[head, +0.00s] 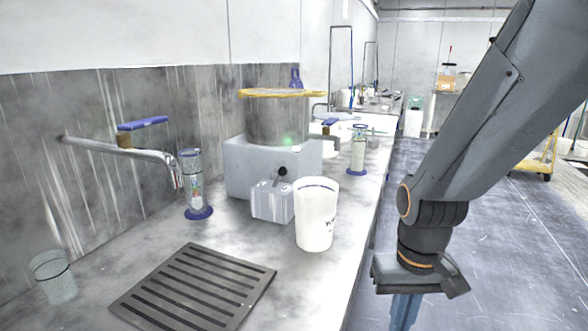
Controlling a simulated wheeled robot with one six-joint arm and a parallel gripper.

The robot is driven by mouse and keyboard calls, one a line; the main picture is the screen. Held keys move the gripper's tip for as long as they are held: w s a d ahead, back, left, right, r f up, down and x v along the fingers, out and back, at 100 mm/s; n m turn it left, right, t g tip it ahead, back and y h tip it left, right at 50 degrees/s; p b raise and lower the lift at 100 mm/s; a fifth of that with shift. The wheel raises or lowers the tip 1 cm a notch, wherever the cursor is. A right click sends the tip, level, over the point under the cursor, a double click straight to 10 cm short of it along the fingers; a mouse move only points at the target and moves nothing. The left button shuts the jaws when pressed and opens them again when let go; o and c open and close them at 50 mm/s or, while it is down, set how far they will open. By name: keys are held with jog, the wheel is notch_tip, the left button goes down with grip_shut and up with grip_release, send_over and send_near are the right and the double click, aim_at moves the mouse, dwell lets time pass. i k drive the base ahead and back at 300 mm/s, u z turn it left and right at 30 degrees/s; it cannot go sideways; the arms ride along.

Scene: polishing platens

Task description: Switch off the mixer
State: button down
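The mixer (235,167) looks to be the pale grey box on the counter, bearing a metal drum with a yellow rim (283,93). A green glow (288,141) shows on the drum's lower front. A small grey box (270,203) stands in front of it, with a black ball-ended lever or knob (282,172) at its top. My gripper (404,314) points down right of the counter, over the floor side, well apart from the mixer. Its bluish fingers run toward the bottom edge, and their opening cannot be made out.
A white beaker (315,215) stands right of the small box, close to the counter's edge. A graduated cylinder (193,185) and a tap (120,150) are at left. A slotted dark grate (192,290) and a clear cup (52,278) lie nearer. Open floor (480,250) extends right.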

aim_at(282, 171)
jog(key=k, duration=0.5)
jog(key=z, duration=1.4)
jog(key=i, duration=2.1)
jog(key=u, duration=4.1)
